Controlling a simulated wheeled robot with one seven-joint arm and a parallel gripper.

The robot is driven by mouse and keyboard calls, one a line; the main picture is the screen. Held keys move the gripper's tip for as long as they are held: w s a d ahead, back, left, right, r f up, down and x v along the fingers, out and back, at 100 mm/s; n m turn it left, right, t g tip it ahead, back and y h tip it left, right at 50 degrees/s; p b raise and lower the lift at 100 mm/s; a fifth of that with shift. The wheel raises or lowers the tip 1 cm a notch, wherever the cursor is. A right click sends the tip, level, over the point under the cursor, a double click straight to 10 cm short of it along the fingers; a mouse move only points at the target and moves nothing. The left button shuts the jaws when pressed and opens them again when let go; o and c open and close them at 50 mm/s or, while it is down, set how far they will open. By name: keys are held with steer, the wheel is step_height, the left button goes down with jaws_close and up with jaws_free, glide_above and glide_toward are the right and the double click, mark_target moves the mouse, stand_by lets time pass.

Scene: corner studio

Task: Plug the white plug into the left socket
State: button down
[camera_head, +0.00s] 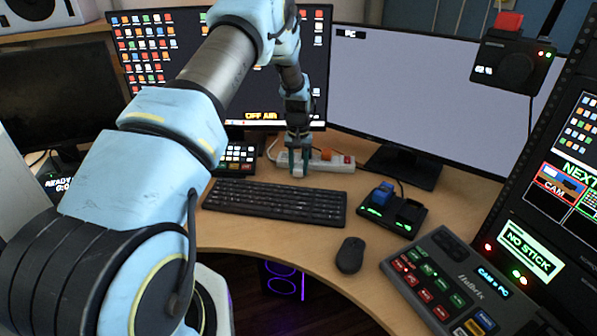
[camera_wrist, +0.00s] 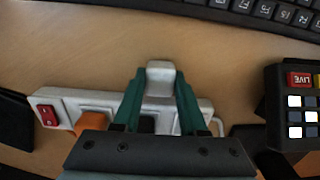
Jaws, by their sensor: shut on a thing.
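My gripper (camera_head: 298,170) is shut on the white plug; it also shows in the wrist view (camera_wrist: 161,78), with green fingers on either side of the plug (camera_wrist: 161,72). The white power strip (camera_wrist: 205,103) lies on the desk behind the keyboard, and in the head view (camera_head: 284,159) my gripper covers part of it. In the wrist view the plug's end extends past the strip's keyboard-side edge. A dark socket face (camera_wrist: 147,124) shows between my fingers. My gripper hides other parts of the strip, and I cannot tell whether the plug touches it.
An orange plug (camera_head: 326,154) sits in the strip beside its red switch (camera_head: 348,160). The keyboard (camera_head: 275,201) lies in front, a button box (camera_head: 237,157) at the left, and monitors (camera_head: 400,90) behind. A dock with a blue block (camera_head: 382,193) and a mouse (camera_head: 350,255) are at right.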

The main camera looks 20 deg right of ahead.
mark_target(298, 166)
step_height(298, 166, up, 9)
steer(key=shift+b, duration=1.2)
steer(key=shift+r, duration=0.1)
steer(key=shift+w, duration=0.1)
steer(key=w+a+p, duration=0.1)
steer(key=w+p, duration=0.5)
steer(key=w, duration=0.2)
steer(key=shift+w+a+r, duration=0.15)
steer(key=shift+w+a, duration=0.05)
steer(key=shift+a, duration=0.2)
steer(key=shift+f+b, duration=1.25)
steer(key=shift+f, duration=1.65)
steer(key=shift+b, duration=0.35)
